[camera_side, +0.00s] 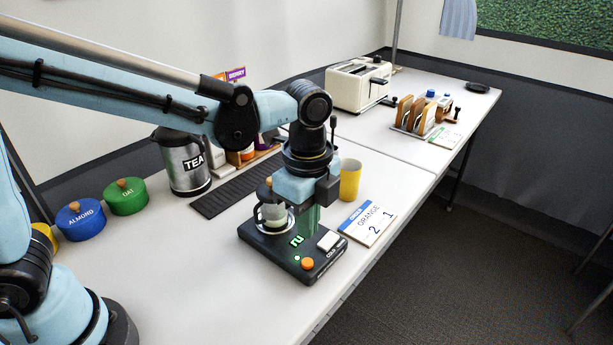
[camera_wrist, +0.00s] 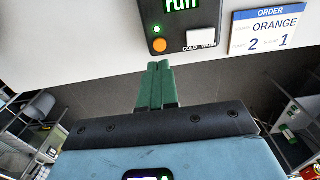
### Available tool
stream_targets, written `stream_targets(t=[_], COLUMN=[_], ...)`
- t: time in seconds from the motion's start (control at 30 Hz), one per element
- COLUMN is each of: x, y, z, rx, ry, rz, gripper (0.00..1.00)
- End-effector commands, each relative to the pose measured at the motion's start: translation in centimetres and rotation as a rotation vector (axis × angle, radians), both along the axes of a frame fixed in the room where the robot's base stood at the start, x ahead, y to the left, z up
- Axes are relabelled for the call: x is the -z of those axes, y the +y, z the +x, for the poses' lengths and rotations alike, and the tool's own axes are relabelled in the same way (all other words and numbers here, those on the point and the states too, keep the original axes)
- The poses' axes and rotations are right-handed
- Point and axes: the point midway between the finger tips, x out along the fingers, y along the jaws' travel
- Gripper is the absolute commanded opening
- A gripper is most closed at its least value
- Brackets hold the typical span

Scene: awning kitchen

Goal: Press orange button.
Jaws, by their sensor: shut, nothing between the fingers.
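The orange button (camera_side: 307,263) is on the front corner of a black machine (camera_side: 270,246) on the white table. It also shows in the wrist view (camera_wrist: 159,45), below a small lit green light. A white key (camera_side: 328,241) sits to its right, marked COLD, and a green display (camera_side: 297,240) reads "run" in the wrist view. My gripper (camera_side: 311,226) has green fingers and points down above the machine, behind the orange button. In the wrist view the fingers (camera_wrist: 160,66) are together and empty, just below the button in the picture. Contact with the button is not visible.
A glass cup (camera_side: 275,217) stands on the machine, partly hidden. An order card (camera_side: 367,222) reading ORANGE lies right of it. A yellow cup (camera_side: 350,180) stands behind my gripper. The table front is clear.

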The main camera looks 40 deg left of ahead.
Motion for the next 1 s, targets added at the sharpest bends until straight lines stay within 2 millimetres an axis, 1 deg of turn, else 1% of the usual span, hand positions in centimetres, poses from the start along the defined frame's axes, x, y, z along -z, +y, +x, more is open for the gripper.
stream_targets(t=[1.0], x=[-2.0], y=[0.0], z=[0.0], rx=[0.0], ry=[0.0], rz=[0.0], gripper=[0.0])
